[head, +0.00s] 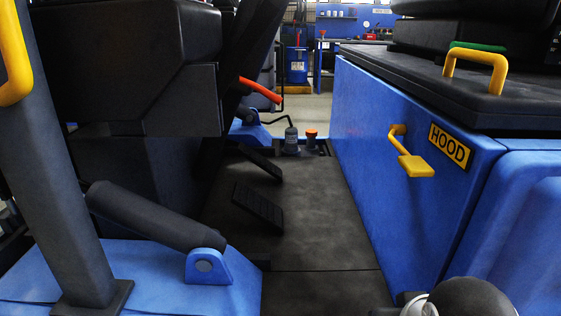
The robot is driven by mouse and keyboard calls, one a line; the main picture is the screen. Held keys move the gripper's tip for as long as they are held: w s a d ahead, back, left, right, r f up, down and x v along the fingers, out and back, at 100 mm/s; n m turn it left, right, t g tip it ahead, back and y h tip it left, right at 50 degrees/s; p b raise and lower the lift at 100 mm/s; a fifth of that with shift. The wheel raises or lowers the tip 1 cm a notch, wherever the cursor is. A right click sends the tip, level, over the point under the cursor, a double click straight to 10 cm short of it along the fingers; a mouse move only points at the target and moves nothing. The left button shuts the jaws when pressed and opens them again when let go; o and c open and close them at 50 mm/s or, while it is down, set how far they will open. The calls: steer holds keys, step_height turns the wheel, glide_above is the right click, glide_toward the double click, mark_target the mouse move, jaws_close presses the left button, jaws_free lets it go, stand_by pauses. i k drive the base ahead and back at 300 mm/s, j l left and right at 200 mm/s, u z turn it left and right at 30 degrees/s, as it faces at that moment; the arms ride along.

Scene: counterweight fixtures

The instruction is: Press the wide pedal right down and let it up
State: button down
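Two black pedals stand tilted above the dark floor, left of the middle. The nearer pedal (258,207) is a broad ribbed plate and looks like the wide one. The farther pedal (261,164) looks narrower from here. Both are raised at an angle, and nothing is touching them. My gripper is not in view. A rounded dark and pale part at the bottom right edge seems to be my own arm, well short of the pedals.
The dark floor plate (320,215) is clear right of the pedals. A blue side panel marked HOOD (370,150) with a yellow latch handle (417,166) bounds the right. A black cylinder (150,215) and grey post (60,170) stand at left. An orange-red lever (261,90) is beyond.

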mark_target(243, 196)
steer(key=j+u, duration=0.15)
steer(key=u, duration=0.3)
steer(key=i+j+u, duration=0.15)
steer(key=u, duration=0.3)
steer(key=i+j+u, duration=0.1)
steer(key=u, duration=0.35)
